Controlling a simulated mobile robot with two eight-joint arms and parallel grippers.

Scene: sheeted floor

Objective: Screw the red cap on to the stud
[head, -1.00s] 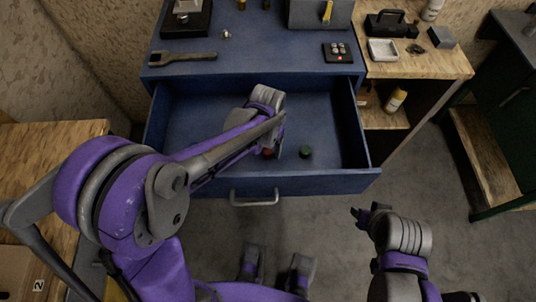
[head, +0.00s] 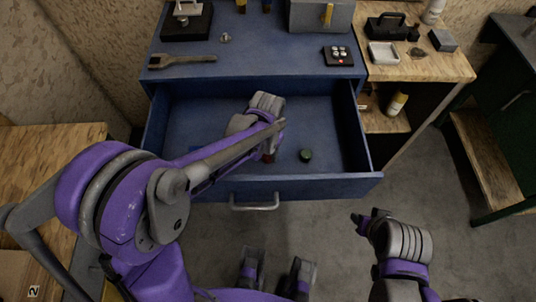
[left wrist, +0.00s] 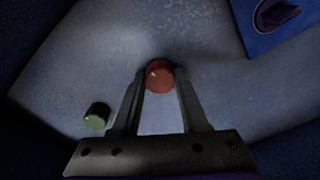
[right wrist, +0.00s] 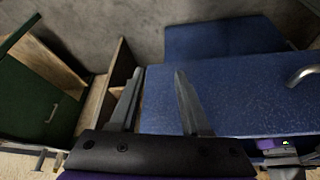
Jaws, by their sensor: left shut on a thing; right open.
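The red cap (left wrist: 159,76) is between the two fingertips of my left gripper (left wrist: 160,88), which is shut on it, low over the drawer floor. In the head view only a small part of the red cap (head: 268,157) shows beside my left arm. My right gripper (right wrist: 158,76) is open and empty, in front of the cabinet at the right. A small metal piece (head: 225,37) stands on the blue cabinet top; I cannot tell whether it is the stud.
The blue drawer (head: 330,183) is pulled open. A green cap (head: 305,155) lies in it, right of the red one. A wrench (head: 182,60), a black button box (head: 338,56) and a black-based fixture (head: 187,25) are on the cabinet top. A wooden bench (head: 440,66) adjoins at right.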

